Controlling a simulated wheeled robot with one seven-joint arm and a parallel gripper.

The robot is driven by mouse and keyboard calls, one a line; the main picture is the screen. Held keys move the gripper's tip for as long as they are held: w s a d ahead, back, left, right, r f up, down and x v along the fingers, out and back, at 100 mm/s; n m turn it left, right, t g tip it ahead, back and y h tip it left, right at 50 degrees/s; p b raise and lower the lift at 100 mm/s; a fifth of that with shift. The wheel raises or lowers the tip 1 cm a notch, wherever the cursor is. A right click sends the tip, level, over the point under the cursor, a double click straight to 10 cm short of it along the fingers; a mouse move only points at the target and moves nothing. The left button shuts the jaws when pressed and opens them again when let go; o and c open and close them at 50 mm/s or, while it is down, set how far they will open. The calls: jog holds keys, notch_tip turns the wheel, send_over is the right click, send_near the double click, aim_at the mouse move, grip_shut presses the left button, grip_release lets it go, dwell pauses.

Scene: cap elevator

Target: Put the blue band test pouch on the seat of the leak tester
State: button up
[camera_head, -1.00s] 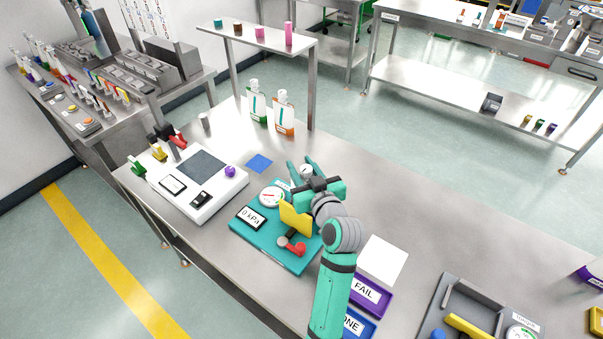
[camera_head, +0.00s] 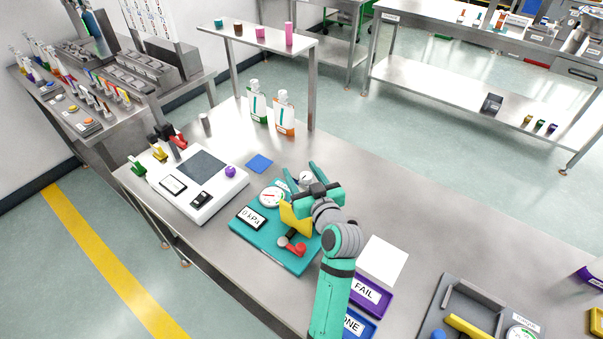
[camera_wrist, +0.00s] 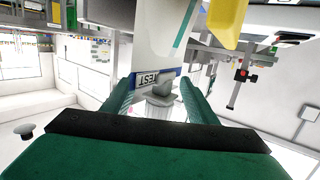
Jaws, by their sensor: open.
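The blue band test pouch (camera_wrist: 172,30) shows in the wrist view as a white body with a teal stripe, a blue band marked TEST and a grey spout. My gripper (camera_wrist: 158,88) is open, its two fingers on either side of the spout end with gaps visible. In the head view the leak tester (camera_head: 262,243) is a teal plate with a gauge (camera_head: 270,197), a 0 kPa display (camera_head: 251,217), a yellow part (camera_head: 294,219) and a red handle (camera_head: 296,248). My gripper (camera_head: 300,170) is over its far right side and mostly hides the pouch and seat.
A white scale-like device (camera_head: 205,190) stands left of the tester, with a blue square (camera_head: 259,163) behind it. Two pouches, green (camera_head: 257,103) and orange (camera_head: 285,115), stand at the back. A purple FAIL tray (camera_head: 368,291) and a white block (camera_head: 383,260) lie to the right.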

jog(key=v, duration=1.2)
